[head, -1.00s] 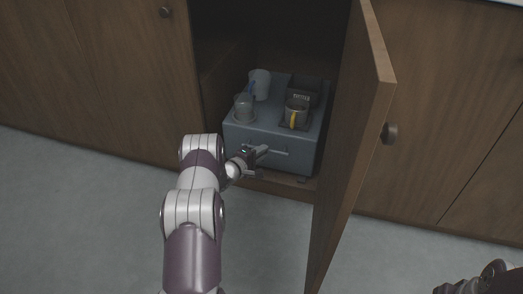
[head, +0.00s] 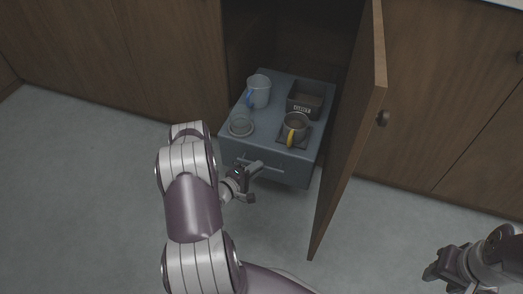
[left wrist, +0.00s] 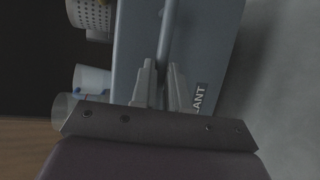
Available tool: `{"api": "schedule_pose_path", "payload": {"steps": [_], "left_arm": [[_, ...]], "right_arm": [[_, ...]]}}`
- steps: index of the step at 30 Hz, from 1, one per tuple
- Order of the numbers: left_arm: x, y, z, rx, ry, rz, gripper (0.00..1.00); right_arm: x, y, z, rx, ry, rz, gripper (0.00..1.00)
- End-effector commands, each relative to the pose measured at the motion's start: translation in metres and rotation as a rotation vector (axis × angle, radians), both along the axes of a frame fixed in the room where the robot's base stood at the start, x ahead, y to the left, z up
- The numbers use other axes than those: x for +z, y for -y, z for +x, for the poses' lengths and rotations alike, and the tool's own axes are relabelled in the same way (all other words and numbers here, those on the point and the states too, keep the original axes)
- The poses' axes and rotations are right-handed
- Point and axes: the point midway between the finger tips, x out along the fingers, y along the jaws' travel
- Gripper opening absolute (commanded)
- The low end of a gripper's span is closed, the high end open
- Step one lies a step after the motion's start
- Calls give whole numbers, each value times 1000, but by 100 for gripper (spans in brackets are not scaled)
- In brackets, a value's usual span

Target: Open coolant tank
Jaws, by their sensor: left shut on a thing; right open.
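The coolant tank (head: 276,112) is a blue-grey drawer-like box standing partly out of the open cabinet. Its front has a horizontal bar handle (head: 275,167). My left gripper (head: 257,169) is shut on this handle at the front. In the left wrist view the bar (left wrist: 168,40) runs between the fingers (left wrist: 161,78), and a label (left wrist: 200,98) ending in "ANT" shows on the front. My right gripper (head: 438,268) is open and empty at the lower right, far from the tank.
On the tank's top are a blue-handled cup (head: 260,91), a clear round glass (head: 241,127), a yellow-handled mug (head: 296,126) and a dark labelled box (head: 309,97). The open cabinet door (head: 352,130) stands close on the right. Grey floor (head: 90,190) is free in front.

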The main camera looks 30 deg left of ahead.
Motion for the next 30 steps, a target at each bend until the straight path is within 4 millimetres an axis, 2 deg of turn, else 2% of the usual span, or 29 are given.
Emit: {"api": "schedule_pose_path", "payload": {"steps": [1, 6, 12, 18, 28, 29, 30], "left_arm": [[4, 2, -10, 4, -1, -3, 0], [3, 8, -38, 3, -1, -2, 0], [1, 13, -58, 2, 1, -1, 0], [0, 15, -65, 0, 1, 1, 0], [0, 15, -65, 0, 1, 2, 0], [0, 15, -65, 0, 1, 2, 21], [0, 15, -65, 0, 1, 2, 34]], "right_arm": [[8, 0, 0, 0, 0, 0, 43], [17, 0, 0, 0, 0, 0, 43], [21, 0, 0, 0, 0, 0, 43], [23, 0, 0, 0, 0, 0, 43], [23, 0, 0, 0, 0, 0, 43], [22, 0, 0, 0, 0, 0, 43], [22, 0, 0, 0, 0, 0, 43]]}}
